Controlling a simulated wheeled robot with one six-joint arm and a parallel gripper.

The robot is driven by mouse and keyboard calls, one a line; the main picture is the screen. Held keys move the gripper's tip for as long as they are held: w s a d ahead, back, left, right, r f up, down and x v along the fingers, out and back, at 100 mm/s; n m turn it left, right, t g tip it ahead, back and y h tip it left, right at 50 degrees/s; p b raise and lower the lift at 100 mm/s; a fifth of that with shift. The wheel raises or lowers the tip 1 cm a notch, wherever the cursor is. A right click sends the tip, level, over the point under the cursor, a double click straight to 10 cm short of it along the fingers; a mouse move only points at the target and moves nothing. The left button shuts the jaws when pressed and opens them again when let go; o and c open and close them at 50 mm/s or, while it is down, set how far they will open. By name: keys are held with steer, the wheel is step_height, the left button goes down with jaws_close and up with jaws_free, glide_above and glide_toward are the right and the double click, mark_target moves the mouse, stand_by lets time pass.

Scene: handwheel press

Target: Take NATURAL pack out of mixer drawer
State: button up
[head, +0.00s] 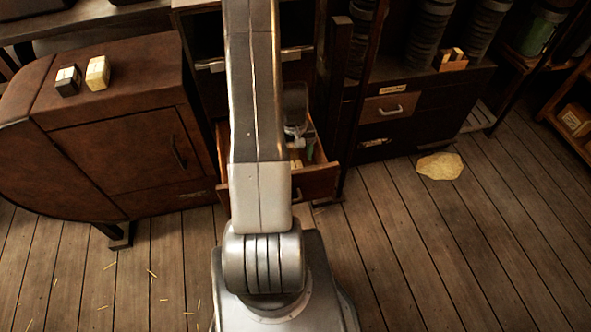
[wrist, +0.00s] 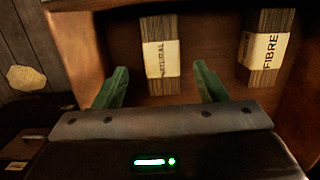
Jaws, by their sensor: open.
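The NATURAL pack (wrist: 161,58), a bundle of thin brown sheets with a white paper band, lies in the open wooden drawer (head: 318,184). In the wrist view the drawer's bare floor (wrist: 210,45) shows around it. My gripper (wrist: 160,78) is open, its two green fingers on either side of the pack's lower end in the picture, with a gap on each side. I cannot tell how far above the pack the fingertips are. In the head view my arm hides most of the drawer and the gripper.
A FIBRE pack (wrist: 266,50) lies in the drawer right of the NATURAL pack. The drawer walls stand close around. A brown cabinet (head: 125,135) with a dark pack (head: 68,80) and a pale pack (head: 98,73) on top is at left. A yellow patch (head: 440,166) marks the right floor.

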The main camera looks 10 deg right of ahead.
mark_target(296, 167)
steer(key=shift+d+f, duration=0.15)
steer(key=shift+f, duration=0.05)
steer(key=shift+s+a+f, duration=0.15)
steer(key=shift+s+f, duration=0.05)
steer(key=shift+f, duration=1.05)
steer(key=shift+s+a+f, duration=0.1)
steer(key=shift+s+f, duration=0.05)
steer(key=shift+f, duration=1.05)
steer(key=c, duration=1.1)
